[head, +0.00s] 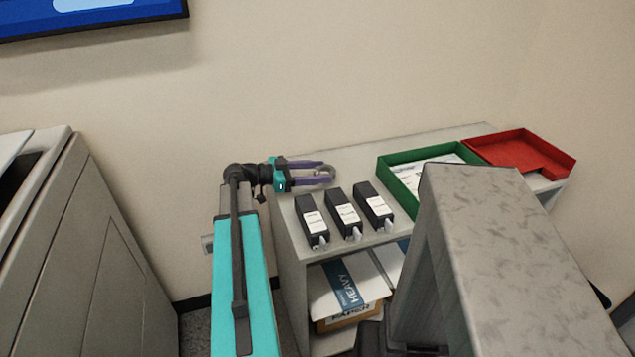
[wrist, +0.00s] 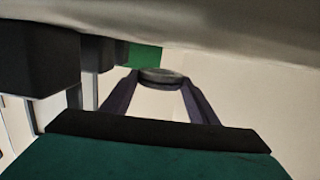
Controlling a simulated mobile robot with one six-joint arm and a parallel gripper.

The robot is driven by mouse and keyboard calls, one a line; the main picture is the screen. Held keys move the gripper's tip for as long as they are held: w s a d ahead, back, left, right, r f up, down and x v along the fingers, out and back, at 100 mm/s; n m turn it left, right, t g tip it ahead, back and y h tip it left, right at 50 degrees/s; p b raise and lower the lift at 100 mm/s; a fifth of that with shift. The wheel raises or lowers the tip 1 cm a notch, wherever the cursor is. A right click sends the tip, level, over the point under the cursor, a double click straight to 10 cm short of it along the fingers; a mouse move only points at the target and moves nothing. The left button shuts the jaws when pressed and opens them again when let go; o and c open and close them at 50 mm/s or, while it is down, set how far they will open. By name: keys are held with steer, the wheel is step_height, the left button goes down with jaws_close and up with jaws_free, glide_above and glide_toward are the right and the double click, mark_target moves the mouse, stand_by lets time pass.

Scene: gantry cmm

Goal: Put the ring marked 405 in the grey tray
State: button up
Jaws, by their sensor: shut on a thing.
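My gripper (head: 318,175) has purple fingers and is shut on a small grey metal ring (head: 328,171). It is above the back left part of the grey cabinet top, behind the black boxes. In the wrist view the ring (wrist: 160,75) sits between the fingertips of my gripper (wrist: 160,84). No marking on the ring can be read, so I cannot tell whether it is 405. I cannot make out a grey tray in either view; a large grey block hides part of the cabinet's right side.
Several labelled black boxes (head: 344,213) stand in a row on the cabinet top (head: 290,233). A green tray (head: 400,187) with papers and a red tray (head: 520,152) are to the right. The speckled grey block (head: 510,240) rises in the right foreground. A cardboard box (head: 350,315) sits on the lower shelf.

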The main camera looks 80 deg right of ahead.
steer(key=shift+f, duration=0.1)
steer(key=shift+f, duration=1.75)
steer(key=shift+f, duration=0.15)
steer(key=o, duration=1.4)
steer(key=shift+r+p, duration=0.2)
steer(key=shift+p, duration=0.1)
steer(key=b+v, duration=0.1)
steer(key=v, duration=1.1)
steer(key=shift+b, duration=0.4)
